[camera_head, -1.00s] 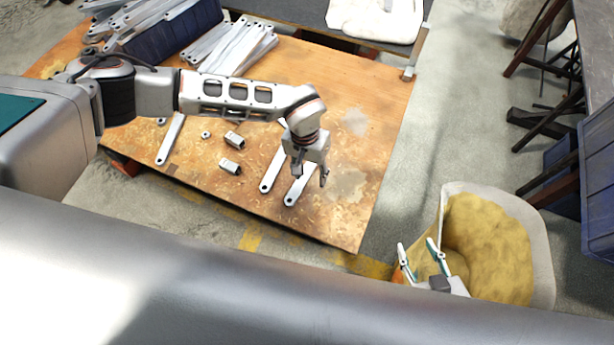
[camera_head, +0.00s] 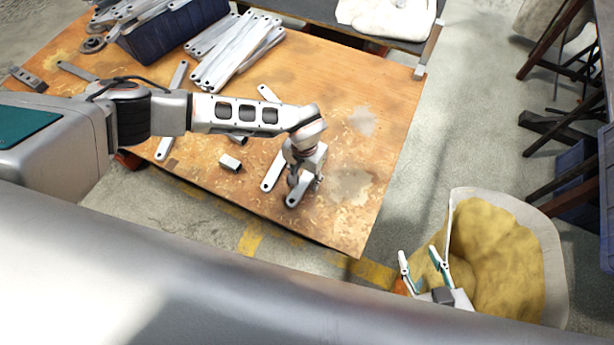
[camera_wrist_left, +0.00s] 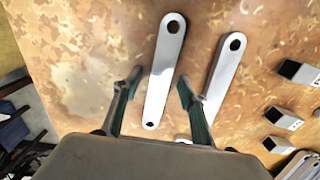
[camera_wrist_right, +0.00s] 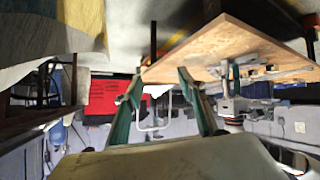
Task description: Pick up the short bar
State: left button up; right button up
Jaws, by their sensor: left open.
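A short pale grey bar (camera_wrist_left: 163,72) with a hole at each end lies flat on the wooden board. In the left wrist view it lies between the two open fingers of my left gripper (camera_wrist_left: 160,88), with a gap on each side. In the head view my left gripper (camera_head: 305,183) hangs over this bar (camera_head: 295,199) and hides much of it. A second bar (camera_wrist_left: 222,78) lies beside it, outside the fingers; its lower end is hidden by a finger. My right gripper (camera_head: 424,258) is open and empty, off the board near the yellow-filled sack.
Several grey bars are piled (camera_head: 235,50) at the back of the wooden board (camera_head: 345,215), near a dark blue bin (camera_head: 170,35). An open sack of yellow material (camera_head: 495,260) stands to the right.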

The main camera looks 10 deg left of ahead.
pick_arm(q)
jog(key=shift+r, duration=0.1)
grip_shut()
